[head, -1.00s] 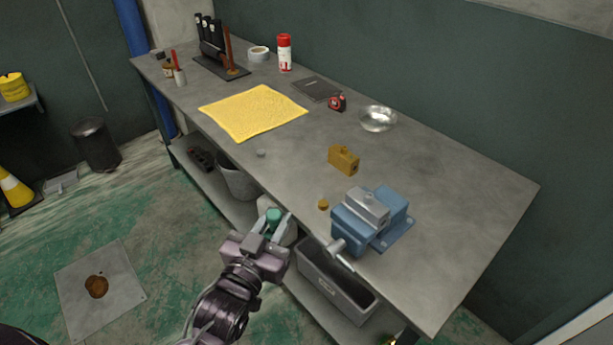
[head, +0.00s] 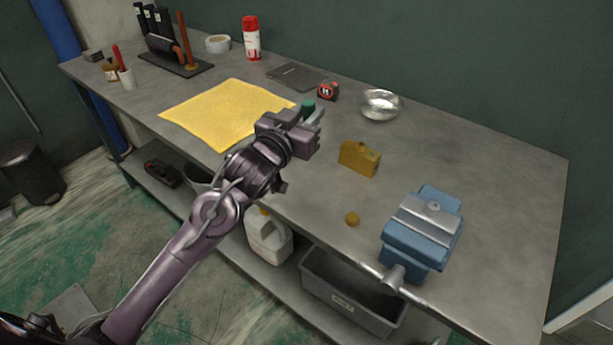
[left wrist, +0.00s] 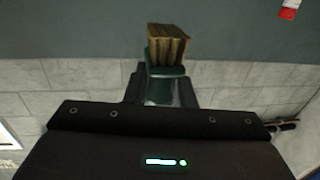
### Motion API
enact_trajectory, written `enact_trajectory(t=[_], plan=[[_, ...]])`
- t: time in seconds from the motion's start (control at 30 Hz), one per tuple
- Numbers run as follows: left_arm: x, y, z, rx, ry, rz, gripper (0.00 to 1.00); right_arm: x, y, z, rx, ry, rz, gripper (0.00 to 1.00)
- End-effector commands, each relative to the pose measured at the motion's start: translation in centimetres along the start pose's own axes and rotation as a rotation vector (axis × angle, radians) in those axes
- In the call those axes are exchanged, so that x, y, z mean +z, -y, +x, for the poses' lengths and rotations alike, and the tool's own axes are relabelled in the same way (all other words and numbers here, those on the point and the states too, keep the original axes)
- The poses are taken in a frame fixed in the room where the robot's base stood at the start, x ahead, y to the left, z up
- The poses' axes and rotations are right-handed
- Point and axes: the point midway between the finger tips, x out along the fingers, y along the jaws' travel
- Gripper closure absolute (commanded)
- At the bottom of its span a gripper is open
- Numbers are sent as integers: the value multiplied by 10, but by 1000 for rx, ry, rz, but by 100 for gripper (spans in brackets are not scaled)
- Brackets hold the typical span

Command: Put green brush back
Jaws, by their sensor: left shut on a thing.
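The green brush (head: 308,107) is held in my left gripper (head: 306,118), above the workbench, just right of the yellow cloth. In the left wrist view the brush (left wrist: 166,70) shows its green body between the shut fingers and its brown bristle end pointing away from the gripper. In the head view only a small green part shows; the gripper hides the rest. My right gripper is not in view.
The yellow cloth (head: 215,112) lies left of my gripper. A tape measure (head: 327,91), metal bowl (head: 380,104), yellow block (head: 359,158) and blue vise (head: 423,232) are on the bench. A dark rack (head: 172,50) and a red-and-white can (head: 251,40) stand at the back.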

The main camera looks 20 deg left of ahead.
Motion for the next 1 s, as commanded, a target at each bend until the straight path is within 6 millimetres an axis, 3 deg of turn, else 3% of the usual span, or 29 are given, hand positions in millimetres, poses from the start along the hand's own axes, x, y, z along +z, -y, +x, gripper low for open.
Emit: enact_trajectory(t=[0.03,0.2,0.4,0.57,0.8,1.0], plan=[[18,1,0,-1,8,-1,100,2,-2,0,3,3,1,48],[63,1,0,-2,6,0,100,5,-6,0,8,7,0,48],[104,1,-1,-2,2,1,100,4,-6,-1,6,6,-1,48],[117,1,0,-2,-2,1,100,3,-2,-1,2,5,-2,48],[151,1,-1,-3,1,1,100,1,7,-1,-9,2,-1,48],[159,0,-1,-1,-3,1,100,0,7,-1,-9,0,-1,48]])
